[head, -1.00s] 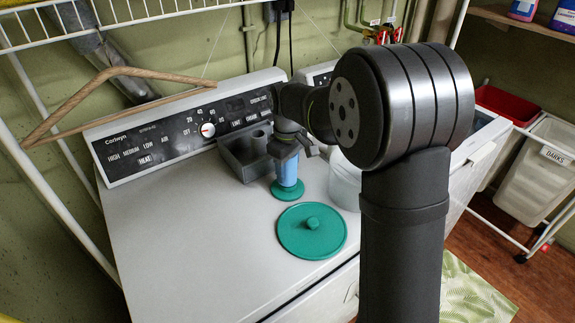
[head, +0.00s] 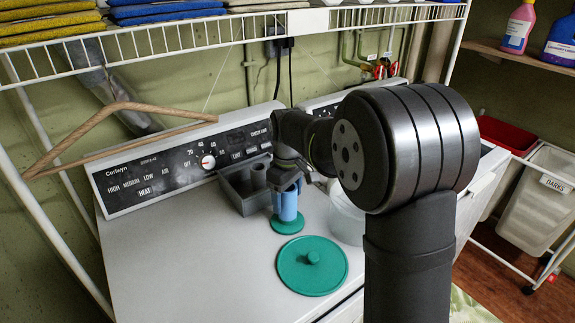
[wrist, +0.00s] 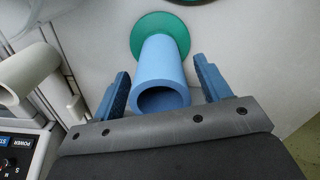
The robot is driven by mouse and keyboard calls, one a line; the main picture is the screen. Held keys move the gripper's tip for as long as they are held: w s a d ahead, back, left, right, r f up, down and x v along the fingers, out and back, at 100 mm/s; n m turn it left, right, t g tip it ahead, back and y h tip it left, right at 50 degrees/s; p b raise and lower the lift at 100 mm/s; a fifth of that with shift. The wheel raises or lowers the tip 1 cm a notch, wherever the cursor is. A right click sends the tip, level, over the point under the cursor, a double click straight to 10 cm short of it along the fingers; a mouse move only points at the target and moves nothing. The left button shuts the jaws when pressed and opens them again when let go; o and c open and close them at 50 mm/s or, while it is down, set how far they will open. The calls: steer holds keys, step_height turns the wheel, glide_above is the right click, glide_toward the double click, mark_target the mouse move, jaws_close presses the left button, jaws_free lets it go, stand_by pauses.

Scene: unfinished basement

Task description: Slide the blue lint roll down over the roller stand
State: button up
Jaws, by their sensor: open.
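The blue lint roll (head: 288,207) stands upright on the green round base (head: 287,223) of the roller stand, on top of the white dryer. In the wrist view, the roll (wrist: 161,65) shows its hollow open end towards me, with the green base (wrist: 180,29) at its far end. The stand's post is not visible; the inside of the roll looks dark. My gripper (head: 287,186) is at the roll's upper end. In the wrist view, my gripper's fingers (wrist: 161,88) are open on either side of the roll, with a gap at each side.
A green lid with a knob (head: 312,268) lies in front of the stand. A grey compartment box (head: 243,188) is close behind on the left, by the control panel (head: 150,175). A whitish tub (head: 346,215) stands to the right. The dryer top at left is clear.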

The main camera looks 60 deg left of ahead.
step_height(320, 180, up, 15)
stand_by(0.5)
step_height(320, 180, down, 17)
steer(key=shift+f, duration=0.15)
stand_by(0.6)
steer(key=shift+r, duration=0.25)
step_height(320, 180, up, 17)
step_height(320, 180, down, 17)
steer(key=shift+f, duration=0.2)
step_height(320, 180, up, 10)
steer(key=shift+r, duration=0.2)
stand_by(0.3)
